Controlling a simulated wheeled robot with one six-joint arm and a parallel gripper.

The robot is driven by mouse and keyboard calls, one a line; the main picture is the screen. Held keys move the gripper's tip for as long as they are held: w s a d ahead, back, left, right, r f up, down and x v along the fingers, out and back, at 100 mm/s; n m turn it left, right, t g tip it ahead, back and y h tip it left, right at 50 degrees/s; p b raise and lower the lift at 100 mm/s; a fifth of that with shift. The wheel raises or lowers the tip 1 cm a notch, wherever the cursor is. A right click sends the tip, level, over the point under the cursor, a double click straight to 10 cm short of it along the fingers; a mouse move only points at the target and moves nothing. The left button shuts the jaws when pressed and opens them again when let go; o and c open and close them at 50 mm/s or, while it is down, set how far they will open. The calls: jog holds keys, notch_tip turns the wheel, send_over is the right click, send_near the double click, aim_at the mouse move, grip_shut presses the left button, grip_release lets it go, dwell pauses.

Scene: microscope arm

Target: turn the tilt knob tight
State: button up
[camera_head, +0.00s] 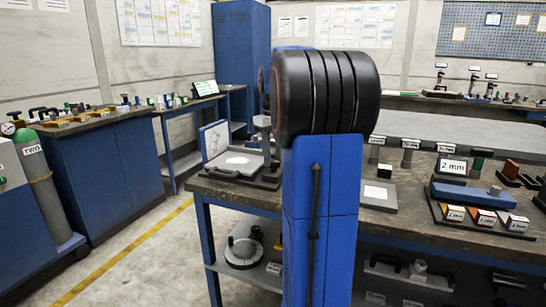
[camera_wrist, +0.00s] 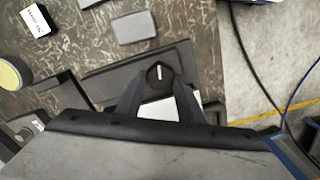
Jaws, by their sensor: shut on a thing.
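The tilt knob (camera_wrist: 159,72) is a small black round knob with a white line, seen from above in the wrist view. The line points nearly straight up in the picture. My gripper (camera_wrist: 158,82) has one dark finger on each side of the knob and is shut on it. A white patch shows below the knob between the fingers. In the head view a grey stand (camera_head: 262,124) rises behind my arm, over a dark base with a light plate (camera_head: 238,161). My arm hides the gripper and knob there.
The bench top (camera_wrist: 75,48) has a grey block (camera_wrist: 131,26) and a dark tray (camera_wrist: 110,80) near the knob. A blue cable (camera_wrist: 295,95) runs at the right. In the head view, a "2 mm" sign (camera_head: 452,166) and labelled blocks (camera_head: 483,218) stand at the right.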

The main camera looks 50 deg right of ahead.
jog(key=m, duration=0.3)
jog(key=shift+d+m, duration=0.1)
jog(key=shift+m, duration=0.3)
jog(key=m, duration=0.4)
jog(key=shift+m, duration=0.3)
jog(key=m, duration=0.3)
jog(key=shift+s+d+m, duration=0.1)
jog(key=shift+m, duration=2)
jog(key=o, duration=1.1)
jog(key=shift+c, duration=0.2)
jog(key=shift+r, duration=0.15)
